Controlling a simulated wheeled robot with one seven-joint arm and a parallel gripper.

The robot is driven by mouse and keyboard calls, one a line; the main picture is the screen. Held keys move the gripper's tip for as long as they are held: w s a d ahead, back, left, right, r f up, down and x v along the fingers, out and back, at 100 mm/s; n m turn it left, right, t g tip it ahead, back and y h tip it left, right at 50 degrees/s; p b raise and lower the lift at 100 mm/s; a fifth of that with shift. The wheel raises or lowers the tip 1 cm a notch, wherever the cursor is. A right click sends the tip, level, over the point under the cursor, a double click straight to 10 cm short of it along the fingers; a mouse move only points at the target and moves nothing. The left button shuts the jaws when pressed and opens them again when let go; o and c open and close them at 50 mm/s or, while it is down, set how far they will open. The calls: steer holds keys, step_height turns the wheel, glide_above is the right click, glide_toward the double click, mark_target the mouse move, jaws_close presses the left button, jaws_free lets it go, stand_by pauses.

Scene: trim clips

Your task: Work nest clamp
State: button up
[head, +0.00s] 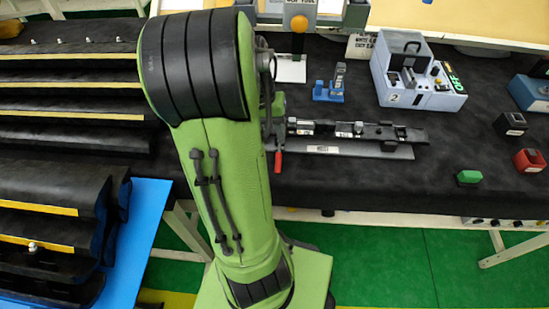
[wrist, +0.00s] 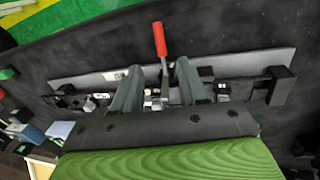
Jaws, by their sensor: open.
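The work nest is a long grey plate (head: 345,151) with a black fixture on it, right of my arm in the head view. In the wrist view its plate (wrist: 235,62) runs across the picture. The clamp has a red handle (head: 278,163), which also shows in the wrist view (wrist: 159,38) with a metal lever below it. My gripper (wrist: 154,76) is open over the nest, one finger on each side of the lever in that view. I cannot tell whether the fingers touch anything. My arm hides most of the gripper in the head view.
A grey-blue machine (head: 418,78) with a lit green sign and a small blue fixture (head: 330,85) stand behind the nest. Green (head: 468,177) and red (head: 528,160) blocks lie to the right. Black racks (head: 70,95) fill the left.

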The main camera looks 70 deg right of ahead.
mark_target(278, 159)
steer(key=f+b, duration=0.1)
steer(key=f, duration=0.2)
steer(key=s+f, duration=0.1)
steer(key=f, duration=0.2)
steer(key=f+b, duration=0.1)
steer(key=f, duration=0.3)
steer(key=shift+s+d+b, duration=0.2)
steer(key=shift+s+b, duration=0.15)
jaws_close()
steer(key=shift+r, duration=0.1)
